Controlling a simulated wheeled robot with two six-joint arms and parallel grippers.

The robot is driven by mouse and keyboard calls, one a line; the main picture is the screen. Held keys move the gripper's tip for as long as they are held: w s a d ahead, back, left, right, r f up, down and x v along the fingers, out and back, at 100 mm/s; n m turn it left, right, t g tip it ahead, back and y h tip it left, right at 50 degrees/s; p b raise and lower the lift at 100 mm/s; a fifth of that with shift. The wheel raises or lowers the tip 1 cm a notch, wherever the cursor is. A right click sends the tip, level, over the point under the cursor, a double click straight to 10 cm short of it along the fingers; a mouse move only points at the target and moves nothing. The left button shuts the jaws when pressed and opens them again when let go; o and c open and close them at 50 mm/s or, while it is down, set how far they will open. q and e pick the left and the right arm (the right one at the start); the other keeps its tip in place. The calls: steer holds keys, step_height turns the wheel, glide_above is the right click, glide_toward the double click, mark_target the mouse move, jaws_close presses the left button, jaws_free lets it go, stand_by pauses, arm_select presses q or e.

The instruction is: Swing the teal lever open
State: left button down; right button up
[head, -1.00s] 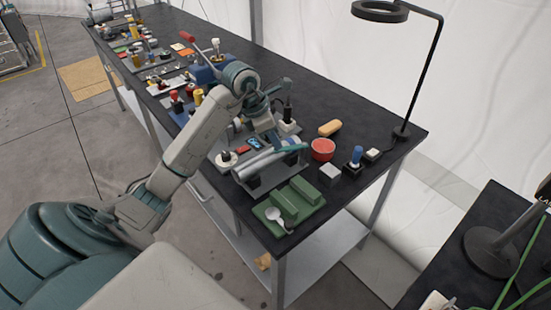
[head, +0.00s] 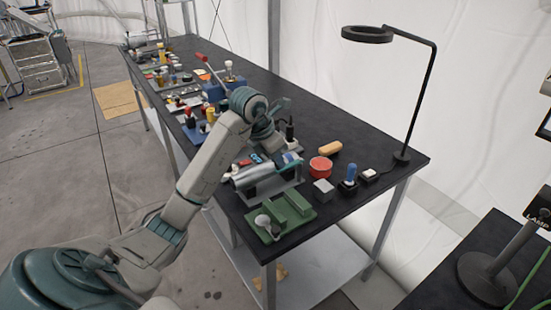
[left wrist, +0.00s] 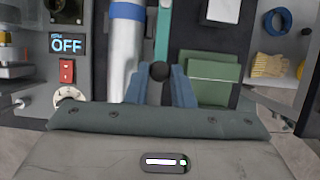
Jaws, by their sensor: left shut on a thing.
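In the left wrist view the teal lever (left wrist: 163,35) is a narrow upright strip just right of the silver cylinder (left wrist: 127,55). A dark ball (left wrist: 159,71) sits at its near end, between the blue fingers of my left gripper (left wrist: 161,78). The fingers are shut on the lever at this ball. In the head view the cylinder (head: 262,174) lies on its stand near the table's front edge. My right gripper is out of view.
A green block fixture (head: 296,203) stands right of the cylinder. A red round container (head: 320,166), a grey cube (head: 323,190) and a blue-knobbed device (head: 351,176) are close by. A tall black lamp (head: 428,100) stands at the right edge. A red switch (left wrist: 67,70) is left.

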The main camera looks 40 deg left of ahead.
arm_select(q)
steer(key=c, duration=1.3)
jaws_free()
steer(key=shift+d, duration=0.1)
steer(key=shift+o, duration=0.2)
steer(key=shift+r, duration=0.25)
steer(key=p+v, duration=0.4)
steer(key=v, duration=0.6)
steer(key=shift+r, duration=0.2)
steer(key=shift+f, duration=0.1)
